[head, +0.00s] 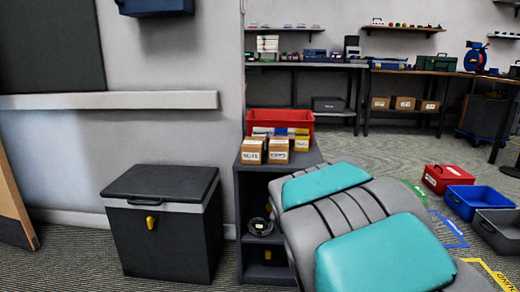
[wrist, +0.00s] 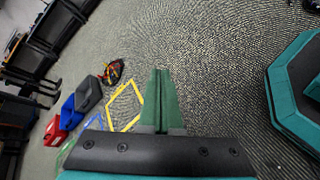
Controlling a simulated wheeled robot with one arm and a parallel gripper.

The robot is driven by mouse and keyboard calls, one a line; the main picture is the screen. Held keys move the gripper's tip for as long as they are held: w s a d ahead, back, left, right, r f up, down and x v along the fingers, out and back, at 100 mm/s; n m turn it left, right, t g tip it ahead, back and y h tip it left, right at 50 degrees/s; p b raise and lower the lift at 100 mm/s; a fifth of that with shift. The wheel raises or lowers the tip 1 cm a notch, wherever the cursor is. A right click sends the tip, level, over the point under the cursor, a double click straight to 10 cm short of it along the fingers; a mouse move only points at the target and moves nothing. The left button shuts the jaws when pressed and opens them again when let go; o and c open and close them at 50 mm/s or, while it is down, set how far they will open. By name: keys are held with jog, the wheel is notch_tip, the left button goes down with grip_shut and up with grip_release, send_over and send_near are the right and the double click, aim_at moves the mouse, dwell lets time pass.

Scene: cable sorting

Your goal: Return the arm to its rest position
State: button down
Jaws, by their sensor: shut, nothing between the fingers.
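My gripper (wrist: 161,78) shows in the wrist view with its two green fingers together and nothing between them. It hangs over bare patterned carpet, apart from any object. In the head view my grey and teal arm fills the lower right, and the gripper itself is out of sight there. The arm covers part of the dark shelf unit and the floor behind it.
A dark shelf unit (head: 245,208) holds a red bin (head: 280,119) and small boxes. A black chest (head: 165,230) stands left of it. A red box (head: 446,178), blue bin (head: 476,205) and grey bin (head: 489,239) sit on the floor at right, near a yellow floor outline (wrist: 111,108).

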jog(key=s+a+f+m+y, duration=0.2)
jog(key=s+a+f+y, duration=0.1)
jog(key=s, duration=0.3)
jog(key=s+a+f+m+y, duration=0.1)
jog(key=s+a+f+y, duration=0.2)
jog(key=s, duration=0.2)
jog(key=s+a+f+m+t+y, duration=0.25)
jog(key=s+a+y, duration=0.4)
jog(key=a, duration=0.65)
notch_tip(320, 180, up, 14)
jog(key=p, duration=1.4)
jog(key=shift+s+d+r, duration=0.15)
jog(key=shift+s+r, duration=0.05)
